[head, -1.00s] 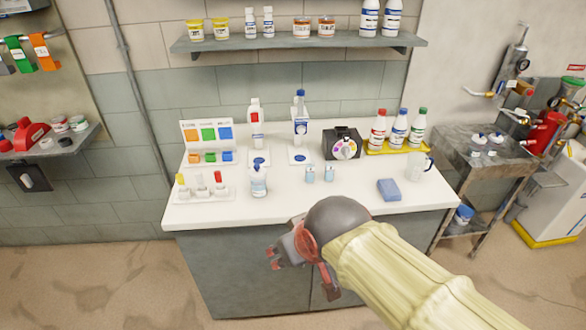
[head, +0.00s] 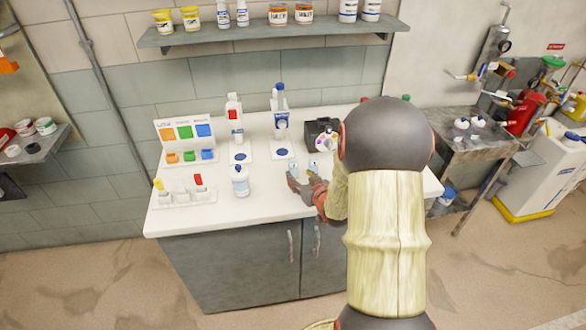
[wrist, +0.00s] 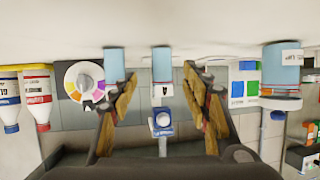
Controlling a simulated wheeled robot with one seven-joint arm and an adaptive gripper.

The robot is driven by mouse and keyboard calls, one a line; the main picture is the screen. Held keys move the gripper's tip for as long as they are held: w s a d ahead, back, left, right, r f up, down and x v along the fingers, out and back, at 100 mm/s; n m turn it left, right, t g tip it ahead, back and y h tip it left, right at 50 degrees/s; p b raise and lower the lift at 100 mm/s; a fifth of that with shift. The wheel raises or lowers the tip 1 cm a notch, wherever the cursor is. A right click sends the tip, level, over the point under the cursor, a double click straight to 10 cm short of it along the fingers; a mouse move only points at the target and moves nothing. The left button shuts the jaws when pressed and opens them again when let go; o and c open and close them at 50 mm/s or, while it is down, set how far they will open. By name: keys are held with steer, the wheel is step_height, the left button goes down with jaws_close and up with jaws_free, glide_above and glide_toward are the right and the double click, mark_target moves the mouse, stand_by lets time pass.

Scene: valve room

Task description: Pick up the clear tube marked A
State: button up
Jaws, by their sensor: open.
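The clear tube marked A (wrist: 162,62) shows in the wrist view, light blue and capped, with a dark letter A by its cap. It appears upside down there, in the gap between the open fingers of my gripper (wrist: 160,84), which are empty and not touching it. A second similar tube (wrist: 115,62) stands beside it, behind the left finger's tip. In the head view my gripper (head: 307,183) is low over the counter, just in front of the small tubes (head: 314,166), which it partly hides; I cannot tell which is A there.
My arm hides the counter's right part.

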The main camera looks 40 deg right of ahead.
mark_target(295, 171)
steer(key=b+x, duration=0.2)
steer(key=x, duration=0.5)
steer(key=shift+w, duration=0.3)
steer(key=c, duration=1.2)
steer(key=shift+r, duration=0.1)
jaws_close()
